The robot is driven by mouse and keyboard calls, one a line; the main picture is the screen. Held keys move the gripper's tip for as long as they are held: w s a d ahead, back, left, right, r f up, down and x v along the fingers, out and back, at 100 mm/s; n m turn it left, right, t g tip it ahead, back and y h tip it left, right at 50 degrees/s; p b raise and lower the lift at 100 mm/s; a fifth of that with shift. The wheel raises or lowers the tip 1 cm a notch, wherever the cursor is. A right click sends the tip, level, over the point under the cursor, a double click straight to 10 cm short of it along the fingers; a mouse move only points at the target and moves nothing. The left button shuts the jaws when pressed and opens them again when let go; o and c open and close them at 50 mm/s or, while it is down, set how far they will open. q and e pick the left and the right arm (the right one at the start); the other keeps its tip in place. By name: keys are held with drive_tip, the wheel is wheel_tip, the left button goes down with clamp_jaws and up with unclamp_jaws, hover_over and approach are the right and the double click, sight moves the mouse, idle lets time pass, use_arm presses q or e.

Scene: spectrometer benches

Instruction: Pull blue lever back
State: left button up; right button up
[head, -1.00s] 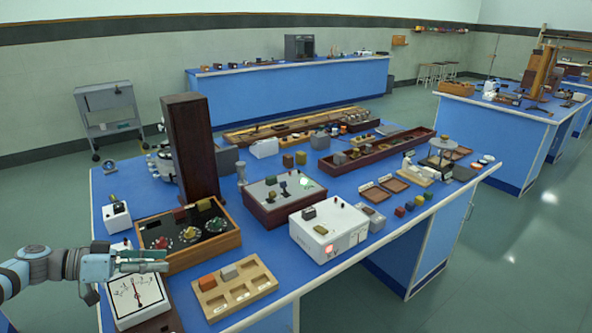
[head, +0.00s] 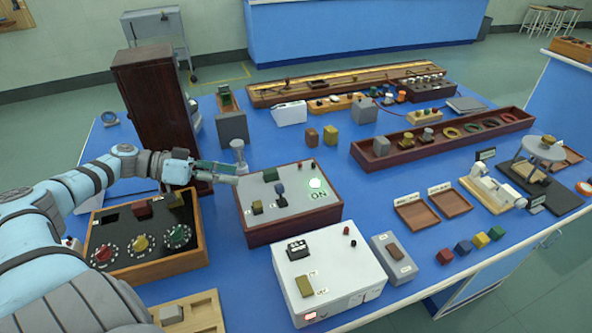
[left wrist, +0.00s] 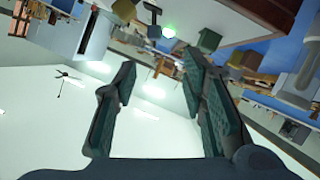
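My left gripper (head: 217,172) is just left of the box, apart from the lever. In the left wrist view, its two fingers (left wrist: 162,100) are spread with nothing between them. My right gripper is not in view.
A wooden box with dials (head: 150,258) lies under my left forearm. A tall brown cabinet (head: 150,110) stands behind the arm. A white instrument (head: 325,270) sits in front of the control box. Blue tabletop is clear right of the box.

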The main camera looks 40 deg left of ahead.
sight(277, 185)
use_arm(q)
drive_tip(key=d+b, duration=0.1)
drive_tip(key=b, duration=0.1)
drive_tip(key=d+f+b, duration=0.1)
drive_tip(key=b, duration=0.1)
drive_tip(key=shift+w+f, duration=0.2)
drive_tip(key=shift+f, duration=0.05)
drive_tip(key=b+x, duration=0.2)
drive_tip(key=b, duration=0.2)
drive_tip(key=shift+w+d+f, duration=0.2)
drive_tip(key=b+x, duration=0.3)
drive_tip(key=b, duration=0.1)
drive_tip(key=shift+w+d, duration=0.1)
drive_tip(key=shift+w, duration=0.35)
drive_tip(key=w+d, duration=0.2)
drive_tip(key=d, duration=0.1)
drive_tip(key=shift+w+f+p, duration=0.2)
drive_tip(key=shift+w+p, duration=0.05)
drive_tip(key=shift+p, duration=0.15)
drive_tip(key=shift+w+d+f, duration=0.2)
drive_tip(key=shift+w+d, duration=0.1)
drive_tip(key=shift+w, duration=0.1)
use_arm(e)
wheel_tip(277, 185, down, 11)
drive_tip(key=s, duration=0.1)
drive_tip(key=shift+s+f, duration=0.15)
use_arm(q)
drive_tip(key=shift+c, duration=0.5)
clamp_jaws()
